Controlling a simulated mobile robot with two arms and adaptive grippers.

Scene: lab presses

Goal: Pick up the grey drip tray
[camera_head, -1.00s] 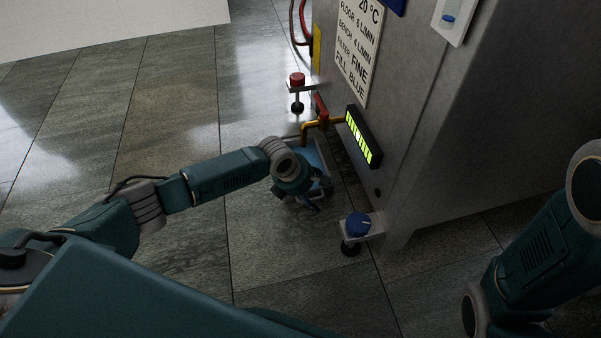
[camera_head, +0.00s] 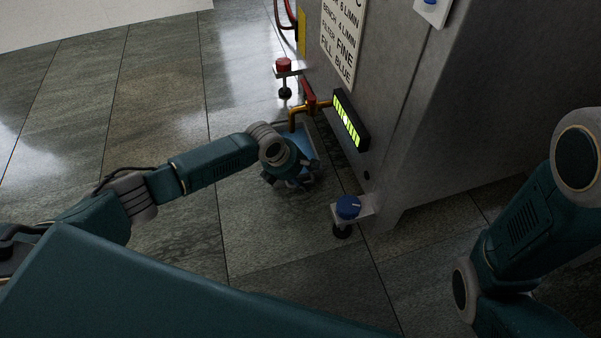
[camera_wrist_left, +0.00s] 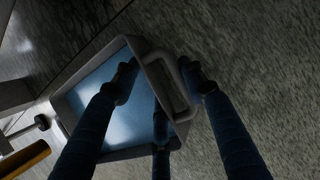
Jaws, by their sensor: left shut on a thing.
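The grey drip tray (camera_wrist_left: 78,93) shows in the left wrist view, with a blue surface inside it and a loop handle on its near side. My left gripper (camera_wrist_left: 160,85) is shut on the tray's handle side, with fingers on both sides of the wall. In the head view, the tray (camera_head: 303,138) is mostly hidden behind my left gripper (camera_head: 296,180); a bluish part shows below the brass tap. I cannot tell whether it touches the floor. My right arm is at the right edge, and its gripper is out of frame.
A large grey machine (camera_head: 430,120) stands to the right, with a lit green gauge (camera_head: 350,120), a brass tap (camera_head: 293,117) with a red lever, a red knob (camera_head: 284,65) and a blue knob (camera_head: 348,207) on brackets. The tiled floor (camera_head: 150,95) at left is clear.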

